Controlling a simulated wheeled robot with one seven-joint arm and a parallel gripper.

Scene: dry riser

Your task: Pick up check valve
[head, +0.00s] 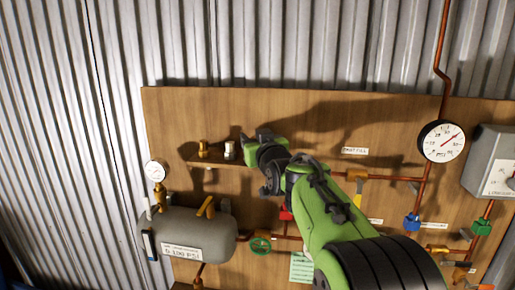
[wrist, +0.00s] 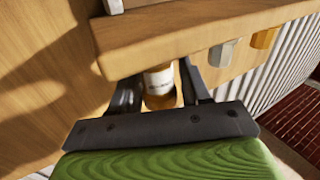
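A small cylindrical fitting with a white label and brass-coloured ends, which looks like the check valve (wrist: 159,80), shows in the wrist view between the two fingers of my gripper (wrist: 160,84). The fingers stand on either side of it, with what look like narrow gaps. It is beside the wooden shelf (wrist: 190,38), whose edge crosses above it in this view. In the head view my gripper (head: 261,142) is at the right end of the shelf, and the fitting is hidden behind my gripper and arm.
A brass fitting (head: 203,148) and a silver fitting (head: 229,150) stand on the shelf left of my gripper. Below are a grey tank (head: 195,237) and a green valve wheel (head: 260,245). Copper pipes, a blue valve (head: 411,222) and a gauge (head: 442,141) are to the right.

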